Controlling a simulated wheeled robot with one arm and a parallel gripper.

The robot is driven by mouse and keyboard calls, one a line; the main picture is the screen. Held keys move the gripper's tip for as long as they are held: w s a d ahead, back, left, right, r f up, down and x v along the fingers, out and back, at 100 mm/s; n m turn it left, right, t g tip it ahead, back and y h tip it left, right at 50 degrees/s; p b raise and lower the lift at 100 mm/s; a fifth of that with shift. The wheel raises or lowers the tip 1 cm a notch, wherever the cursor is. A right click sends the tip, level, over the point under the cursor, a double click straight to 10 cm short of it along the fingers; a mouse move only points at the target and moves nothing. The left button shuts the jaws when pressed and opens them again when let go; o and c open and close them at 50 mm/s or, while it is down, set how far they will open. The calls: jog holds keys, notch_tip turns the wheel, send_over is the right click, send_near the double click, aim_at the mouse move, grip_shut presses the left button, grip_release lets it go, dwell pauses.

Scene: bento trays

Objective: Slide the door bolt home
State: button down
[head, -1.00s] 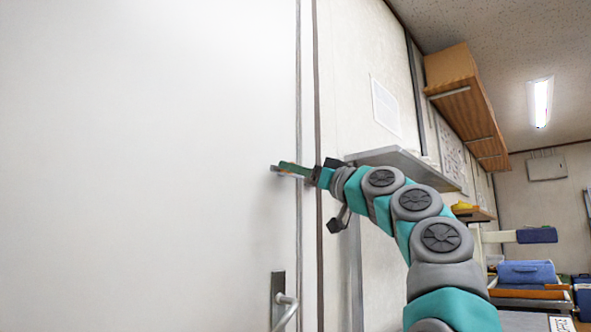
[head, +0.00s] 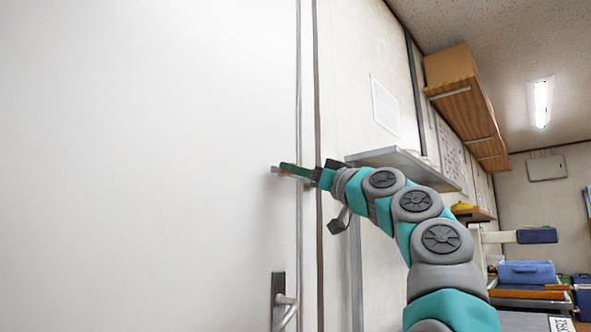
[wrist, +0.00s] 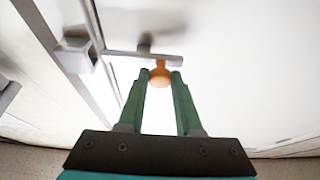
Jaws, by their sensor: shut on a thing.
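The door (head: 150,170) fills the left of the head view, and the bolt's small metal plate (head: 274,169) shows at its edge. In the wrist view the grey bolt bar (wrist: 122,54) lies across the door with an orange knob (wrist: 160,77). My gripper (wrist: 161,72) is shut on the knob, one green finger on each side. A pale block-like keeper (wrist: 76,56) sits on the frame, left of the bar's end. The bar's end is close to the keeper; I cannot tell whether it enters it. In the head view my gripper (head: 292,170) hides the knob.
A door handle (head: 285,302) is below the bolt. A grey wall shelf (head: 405,163) is close behind my arm. A wooden cabinet (head: 465,105) hangs higher up. Blue boxes (head: 527,272) stand at the far right. The door face left of my gripper is clear.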

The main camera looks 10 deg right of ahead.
jog(key=w+d+p, duration=0.2)
jog(key=d, duration=0.1)
jog(key=shift+w, duration=0.1)
jog(key=c, duration=0.6)
grip_release()
jog(key=b+v, duration=0.3)
jog(key=v, duration=0.5)
jog(key=shift+b, duration=0.4)
